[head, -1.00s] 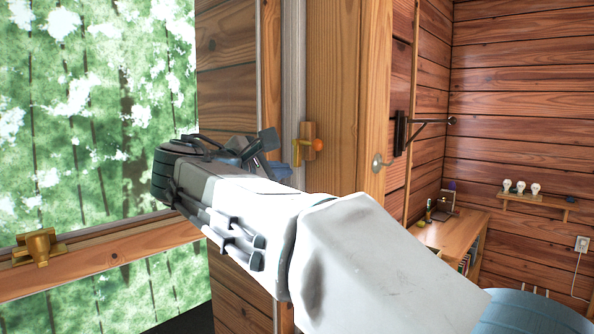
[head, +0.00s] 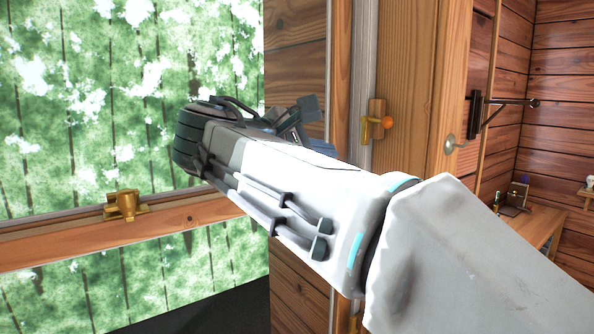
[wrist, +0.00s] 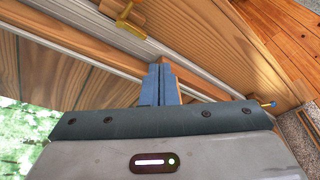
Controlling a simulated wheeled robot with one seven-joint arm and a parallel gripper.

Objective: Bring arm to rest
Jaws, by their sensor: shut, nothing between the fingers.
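My arm reaches out from the lower right across the head view, raised in the air. My gripper (head: 312,140) is at its far end, partly hidden behind the wrist housing, in front of the wooden wall beside the window. In the wrist view the two blue-grey fingers of my gripper (wrist: 160,80) are together with nothing between them. Wooden trim and a pale frame lie beyond the fingertips there; I cannot tell the exact gap.
A window (head: 100,90) with a brass latch (head: 125,205) is at left. An open wooden door (head: 425,80) with a round knob (head: 451,143) follows. A desk (head: 535,222) stands beyond, at right.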

